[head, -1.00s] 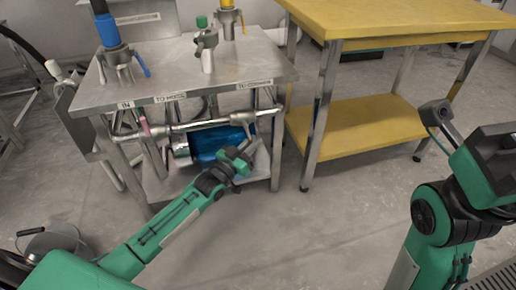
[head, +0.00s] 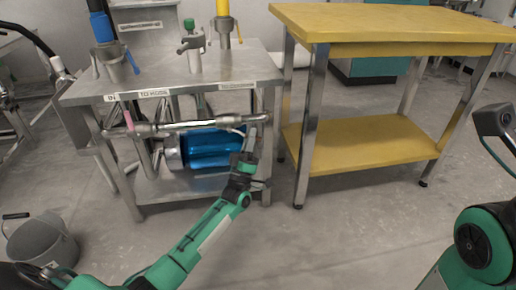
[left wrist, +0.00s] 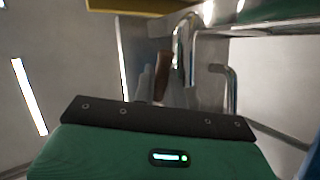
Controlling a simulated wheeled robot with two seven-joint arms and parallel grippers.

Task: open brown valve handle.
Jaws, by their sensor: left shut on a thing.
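The brown valve handle (left wrist: 163,75) shows in the left wrist view as a brown bar just beyond the wrist housing, beside a grey finger. In the head view it is hidden behind my gripper. My left gripper (head: 248,156) is at the right end of the horizontal metal pipe under the steel table, shut on the handle. The exact contact is hard to see. Part of my right arm is at the right edge of the head view; its gripper is out of view.
The steel table (head: 170,83) carries blue, green and yellow-topped fittings. A blue cylinder (head: 212,147) lies under it, behind the pipe (head: 190,126). A yellow table (head: 390,22) with a lower shelf stands close on the right. A grey bucket (head: 42,243) is at lower left. The floor in front is clear.

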